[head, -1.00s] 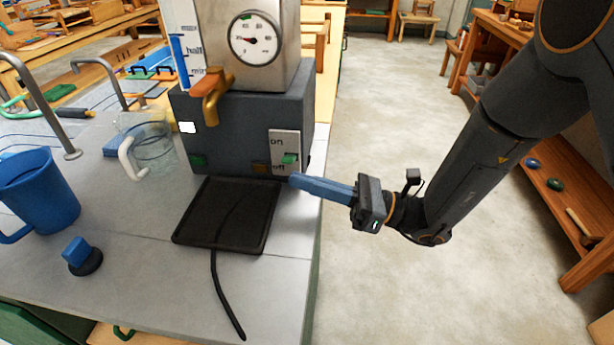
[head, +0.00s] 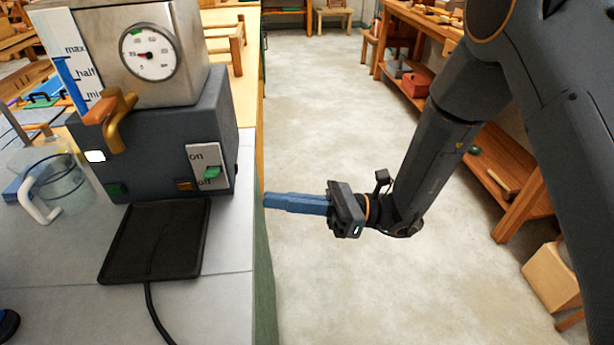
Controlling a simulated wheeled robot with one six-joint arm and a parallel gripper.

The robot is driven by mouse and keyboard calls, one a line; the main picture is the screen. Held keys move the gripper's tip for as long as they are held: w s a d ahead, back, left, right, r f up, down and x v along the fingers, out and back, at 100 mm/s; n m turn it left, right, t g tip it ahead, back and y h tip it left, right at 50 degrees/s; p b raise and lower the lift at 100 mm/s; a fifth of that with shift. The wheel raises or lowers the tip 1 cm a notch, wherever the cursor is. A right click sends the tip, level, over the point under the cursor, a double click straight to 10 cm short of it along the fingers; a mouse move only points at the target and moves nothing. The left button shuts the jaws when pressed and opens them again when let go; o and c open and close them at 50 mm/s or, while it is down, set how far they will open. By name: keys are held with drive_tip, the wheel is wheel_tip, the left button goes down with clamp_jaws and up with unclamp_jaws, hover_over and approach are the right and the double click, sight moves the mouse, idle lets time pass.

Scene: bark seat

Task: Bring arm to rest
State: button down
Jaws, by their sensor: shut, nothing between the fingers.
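My gripper (head: 268,200) has long blue fingers that lie together, shut and empty. It points left, just right of the counter (head: 225,292) edge, over the floor, and touches nothing that I can see. My dark arm comes down to it from the upper right. Left of the gripper stands the grey boiler (head: 150,135), with a round dial (head: 149,52), a brass tap (head: 116,120) and an on/off panel (head: 209,167) with a green switch.
A black drip tray (head: 160,240) with a cable lies on the counter in front of the boiler. A clear jug (head: 62,178) with a white handle stands at left. The floor (head: 320,110) is clear beyond the gripper. Wooden shelves (head: 490,165) stand at right.

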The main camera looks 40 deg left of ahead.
drive_tip(key=shift+d, duration=0.1)
drive_tip(key=w+d+n+t+h, duration=0.3)
drive_tip(key=d+n+t+h, duration=0.1)
drive_tip(key=d, duration=1.2)
drive_tip(key=w+d+f+n+t+h, duration=0.1)
drive_tip(key=d+n+t+h, duration=0.3)
drive_tip(key=d, duration=1.2)
drive_tip(key=w+d+f+n+t+h, duration=0.1)
drive_tip(key=w+d+n+t+h, duration=0.3)
drive_tip(key=d, duration=1.2)
drive_tip(key=t+h, duration=0.1)
drive_tip(key=h, duration=0.3)
drive_tip(key=shift+w+d, duration=0.3)
drive_tip(key=shift+d, duration=0.1)
drive_tip(key=shift+s, duration=0.1)
